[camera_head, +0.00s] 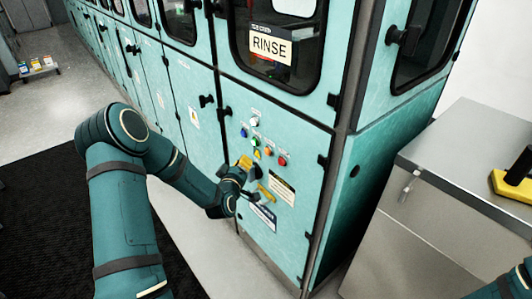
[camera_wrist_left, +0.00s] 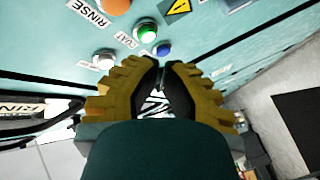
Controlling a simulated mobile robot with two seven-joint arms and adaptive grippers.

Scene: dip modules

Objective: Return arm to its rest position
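My left arm (camera_head: 125,200) is teal and reaches in from the left of the head view. Its elbow is bent and its hand is close to the lower door of a teal machine. The left gripper (camera_head: 262,180) has yellow fingers and is in front of the door's control panel, just below the buttons. In the left wrist view, the gripper (camera_wrist_left: 161,72) shows its dark inner pads meeting or nearly meeting at the tips, with nothing held. Whether it touches the panel is unclear. A teal part of my right arm (camera_head: 500,287) shows at the lower right.
A RINSE sign (camera_head: 271,47) is on the machine window. The panel's red button (camera_head: 282,161) and the wrist view's green button (camera_wrist_left: 146,33) are close by. A metal cabinet (camera_head: 460,180) stands right. A yellow-and-black part (camera_head: 512,188) is cut off by the right edge; its identity is unclear.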

